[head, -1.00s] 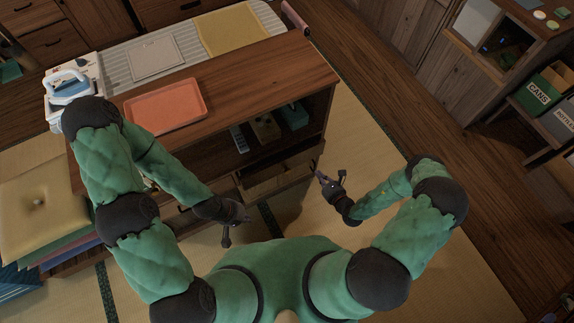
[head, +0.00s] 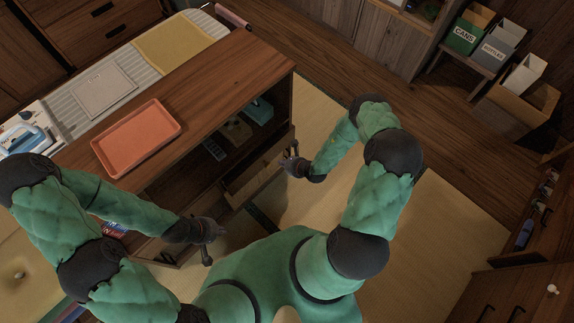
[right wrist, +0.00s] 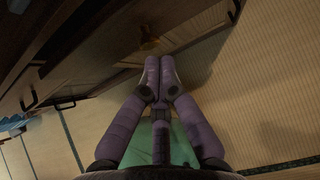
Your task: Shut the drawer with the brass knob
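A pale wooden drawer (head: 252,178) stands partly pulled out under the dark wooden cabinet top, low on the side facing me. Its knob cannot be made out in the head view. In the right wrist view a small brass-coloured spot (right wrist: 149,44) shows just beyond the fingertips, perhaps the knob. My right gripper (head: 291,153) is beside the drawer's right end; whether it touches cannot be told. Its two purple fingers lie together (right wrist: 160,64) with nothing seen between them. My left gripper (head: 214,240) is in front of the cabinet's left part, fingers spread and empty.
An orange tray (head: 137,138) lies on the cabinet top (head: 215,88). Dark handles (right wrist: 34,98) show on fronts at left in the right wrist view. Tatami floor (head: 310,105) is clear right of the cabinet. Bins (head: 467,30) and a cardboard box (head: 520,105) stand far right.

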